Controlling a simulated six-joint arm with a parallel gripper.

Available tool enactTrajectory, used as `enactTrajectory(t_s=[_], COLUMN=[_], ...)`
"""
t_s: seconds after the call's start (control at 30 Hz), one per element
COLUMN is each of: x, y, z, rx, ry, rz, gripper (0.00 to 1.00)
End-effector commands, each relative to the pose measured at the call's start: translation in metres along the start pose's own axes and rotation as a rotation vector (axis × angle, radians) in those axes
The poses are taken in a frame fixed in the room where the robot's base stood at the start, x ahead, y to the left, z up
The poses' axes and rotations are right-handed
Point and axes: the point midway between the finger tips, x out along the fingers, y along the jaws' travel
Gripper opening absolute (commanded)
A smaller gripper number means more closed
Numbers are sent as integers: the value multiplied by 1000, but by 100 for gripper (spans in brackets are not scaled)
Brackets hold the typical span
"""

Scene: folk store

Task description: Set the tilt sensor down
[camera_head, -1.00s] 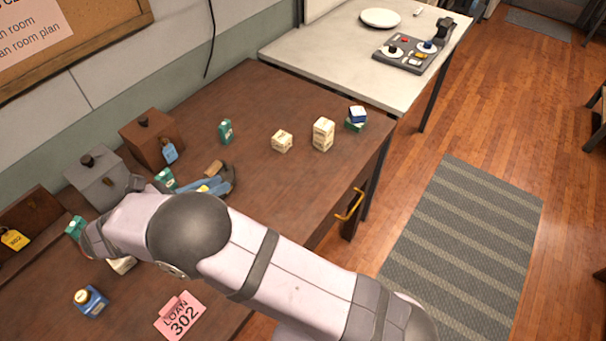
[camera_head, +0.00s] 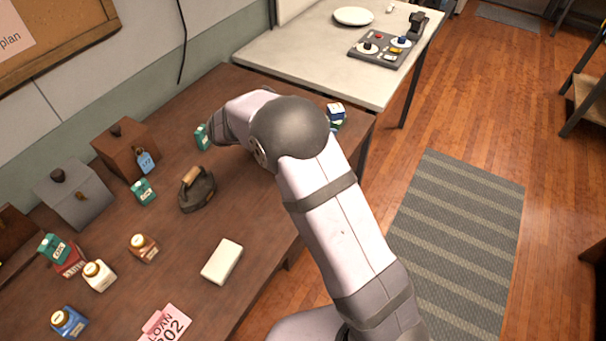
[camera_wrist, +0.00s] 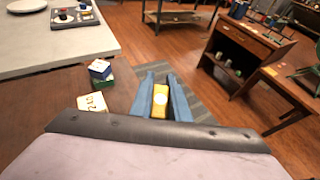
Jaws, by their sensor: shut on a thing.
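The held thing is a small yellow block with a round white face (camera_wrist: 160,101), which I take to be the tilt sensor. My gripper (camera_wrist: 160,79) is shut on it, with one blue finger on each side, in the wrist view. The gripper and the yellow block are hidden behind my arm in the head view. Behind them in the wrist view lie the floor and striped mat, near the edge of the brown table (camera_head: 225,215). I cannot tell how high the block is above the table.
A blue-and-white cube (camera_head: 336,110) sits on a green one near the table's far right corner, with a cream block (camera_wrist: 92,103) close by. A dark iron (camera_head: 197,190), bottles, boxes and a white block (camera_head: 222,261) stand left of my arm. The front middle is fairly clear.

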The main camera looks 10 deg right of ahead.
Motion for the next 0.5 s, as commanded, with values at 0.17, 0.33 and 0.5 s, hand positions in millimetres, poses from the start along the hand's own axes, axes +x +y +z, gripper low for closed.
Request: enactTrajectory(t_s=[0.17,0.33,0.5], x=[2,1,2], y=[14,27,28], z=[-11,-18,-22], rx=[-42,-65,-69], ry=[0,-1,-1], rz=[98,154,159], gripper=[0,0,0])
